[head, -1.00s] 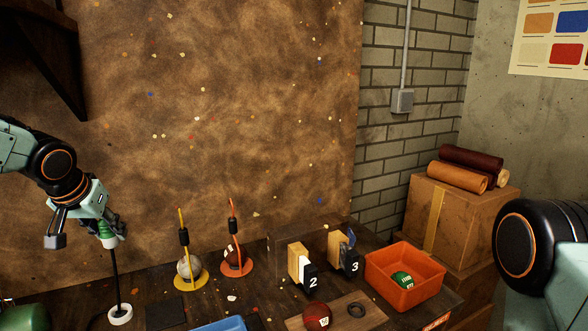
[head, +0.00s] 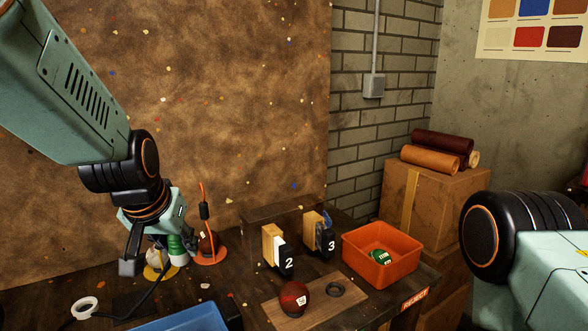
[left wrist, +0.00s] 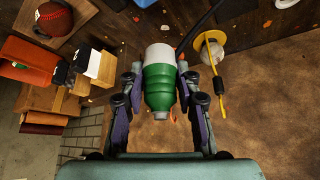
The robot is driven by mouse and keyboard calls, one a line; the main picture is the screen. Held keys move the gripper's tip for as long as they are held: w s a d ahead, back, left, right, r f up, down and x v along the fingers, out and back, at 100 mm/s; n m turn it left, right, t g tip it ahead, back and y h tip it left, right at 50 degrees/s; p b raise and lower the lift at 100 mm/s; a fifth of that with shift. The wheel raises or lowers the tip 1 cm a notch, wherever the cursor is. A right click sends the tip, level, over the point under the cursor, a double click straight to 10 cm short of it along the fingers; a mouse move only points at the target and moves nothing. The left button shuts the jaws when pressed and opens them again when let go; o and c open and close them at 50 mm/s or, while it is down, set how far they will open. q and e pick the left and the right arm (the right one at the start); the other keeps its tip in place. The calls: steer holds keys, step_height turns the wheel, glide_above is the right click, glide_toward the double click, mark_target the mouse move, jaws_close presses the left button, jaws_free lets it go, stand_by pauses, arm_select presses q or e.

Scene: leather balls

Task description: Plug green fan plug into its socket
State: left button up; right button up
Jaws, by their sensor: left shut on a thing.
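The green plug (head: 175,247) has a green body with a white end, and a grey tip that shows in the left wrist view (left wrist: 158,88). My left gripper (head: 160,256) is shut on it, with a finger on each side, and holds it above the back left of the table. A black cord (head: 150,285) runs from near the plug down toward a white ring (head: 85,307) on the table. I cannot make out a socket for the plug. My right gripper is out of view.
An orange stand (head: 208,258) and a yellow stand (head: 151,272) with balls are close to my left gripper. Wooden blocks numbered 2 (head: 272,243) and 3 (head: 313,230), an orange bin (head: 365,267), a brown ball (head: 294,298) and a blue tray (head: 190,319) are further right or in front.

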arm_select(q)
steer(key=f+b, duration=0.1)
steer(key=s+d+f, duration=0.1)
steer(key=d+f+b, duration=0.1)
steer(key=shift+s+f+b, duration=0.2)
steer(key=shift+s+b, duration=0.05)
steer(key=shift+b, duration=0.05)
